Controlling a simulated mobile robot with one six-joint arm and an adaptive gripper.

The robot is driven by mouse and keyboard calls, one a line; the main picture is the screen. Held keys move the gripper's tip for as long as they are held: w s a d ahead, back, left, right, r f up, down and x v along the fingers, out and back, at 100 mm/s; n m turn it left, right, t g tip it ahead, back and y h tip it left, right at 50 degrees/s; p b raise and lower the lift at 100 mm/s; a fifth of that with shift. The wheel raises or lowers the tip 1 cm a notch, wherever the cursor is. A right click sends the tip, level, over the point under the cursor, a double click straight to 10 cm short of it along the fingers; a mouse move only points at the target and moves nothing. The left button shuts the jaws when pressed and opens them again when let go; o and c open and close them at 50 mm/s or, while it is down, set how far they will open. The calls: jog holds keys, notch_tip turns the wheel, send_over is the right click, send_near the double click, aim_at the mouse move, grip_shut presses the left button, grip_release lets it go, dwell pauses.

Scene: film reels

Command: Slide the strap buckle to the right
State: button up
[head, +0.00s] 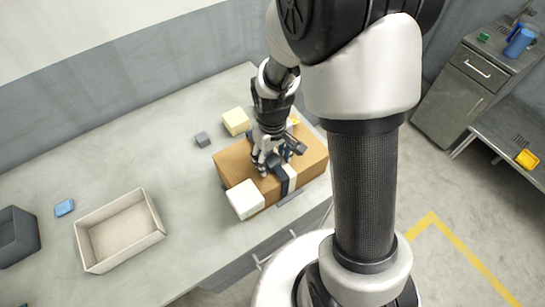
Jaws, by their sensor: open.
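A brown box (237,164) lies on the grey table in the head view. A pale and dark strap (289,178) runs across its right part and down its front side. A dark piece (286,153) on top of the box by the strap may be the buckle, but it is small and partly hidden by the fingers. My gripper (268,168) points down over the box top, just left of the strap, with its fingers open. I cannot tell whether a finger touches the dark piece or the box.
A white block (245,199) stands at the box's front left corner. A cream block (236,121) and a small grey cube (202,139) lie behind. A beige tray (151,238), blue item (64,207) and dark bin (17,235) are at left. The table between is clear.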

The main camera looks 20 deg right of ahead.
grip_shut()
dwell(0.6)
